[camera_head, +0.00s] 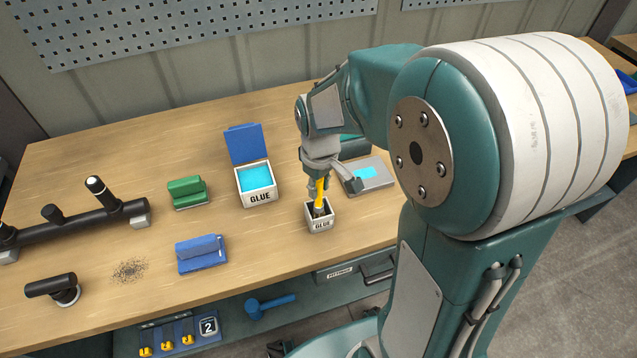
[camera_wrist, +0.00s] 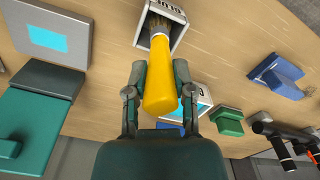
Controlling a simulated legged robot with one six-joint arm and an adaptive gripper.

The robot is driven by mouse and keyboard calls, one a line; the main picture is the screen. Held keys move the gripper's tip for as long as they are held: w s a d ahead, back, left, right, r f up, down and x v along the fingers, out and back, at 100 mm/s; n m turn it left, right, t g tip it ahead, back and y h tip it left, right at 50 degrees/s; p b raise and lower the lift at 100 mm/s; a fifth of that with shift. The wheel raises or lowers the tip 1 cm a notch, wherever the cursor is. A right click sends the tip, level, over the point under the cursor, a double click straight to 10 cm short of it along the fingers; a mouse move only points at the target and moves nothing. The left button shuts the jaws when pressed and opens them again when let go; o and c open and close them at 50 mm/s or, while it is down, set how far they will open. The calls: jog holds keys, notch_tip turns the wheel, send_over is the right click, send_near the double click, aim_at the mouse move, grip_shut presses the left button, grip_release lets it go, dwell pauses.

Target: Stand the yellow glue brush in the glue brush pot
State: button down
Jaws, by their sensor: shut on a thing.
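The yellow glue brush (camera_head: 320,190) is upright in my gripper (camera_head: 324,182), bristles down. In the wrist view the brush's yellow handle (camera_wrist: 161,82) sits between the two fingers of my gripper (camera_wrist: 160,80), which is shut on it. The glue brush pot (camera_head: 320,221) is a small white square box marked GLUE, standing on the bench right below the gripper. The brush's dark bristles are at the pot's opening and seem to be inside its rim. The pot also shows in the wrist view (camera_wrist: 177,38). Whether the bristles touch the pot's floor is hidden.
A larger white GLUE box (camera_head: 259,196) with blue contents and a raised blue lid stands left of the pot. A grey device with a cyan screen (camera_head: 374,179) lies to the right. Green (camera_head: 187,192) and blue (camera_head: 201,254) blocks and black pipework (camera_head: 80,224) are further left.

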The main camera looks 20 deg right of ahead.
jog(key=shift+f, duration=0.1)
jog(key=shift+c, duration=1.9)
grip_release()
notch_tip(320, 180, up, 12)
jog(key=shift+f, duration=0.1)
jog(key=s+r+m+t, duration=0.3)
jog(key=s+m+t, duration=0.2)
jog(key=s, duration=0.9)
jog(key=shift+t, duration=0.3)
